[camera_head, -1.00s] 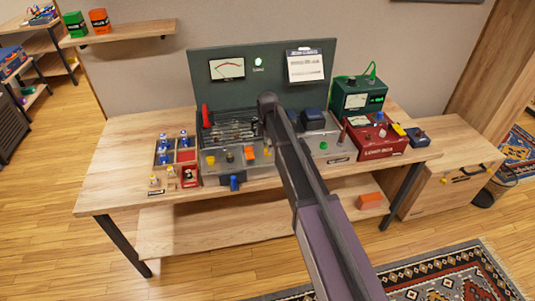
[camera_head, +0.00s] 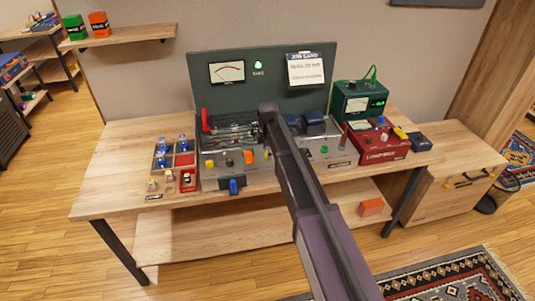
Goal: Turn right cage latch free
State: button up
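The amplifier chassis (camera_head: 222,172) sits on the bench with a dark wire cage (camera_head: 228,137) over its top. Along its front are small yellow, dark and orange parts. A blue part (camera_head: 235,186) sits at the front edge below. I cannot tell which small part is the right cage latch. My arm reaches over the bench, with its far end at the cage's right side. My gripper's fingers are hidden or too dark to make out.
Right of my arm stand a grey unit (camera_head: 338,152), a red load box (camera_head: 375,150) and a green meter (camera_head: 357,101). Left are a tray of blue-topped tubes (camera_head: 163,163) and a red block (camera_head: 187,180). A dark panel (camera_head: 290,75) rises behind. The bench's left end is clear.

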grip_shut()
jog(key=shift+m, duration=0.5)
jog(key=m, duration=0.2)
jog(key=shift+m, duration=0.4)
jog(key=m, duration=0.3)
jog(key=shift+m, duration=0.3)
jog(key=m, duration=0.5)
jog(key=shift+s, duration=0.1)
jog(key=m, duration=0.5)
jog(key=shift+m, duration=0.3)
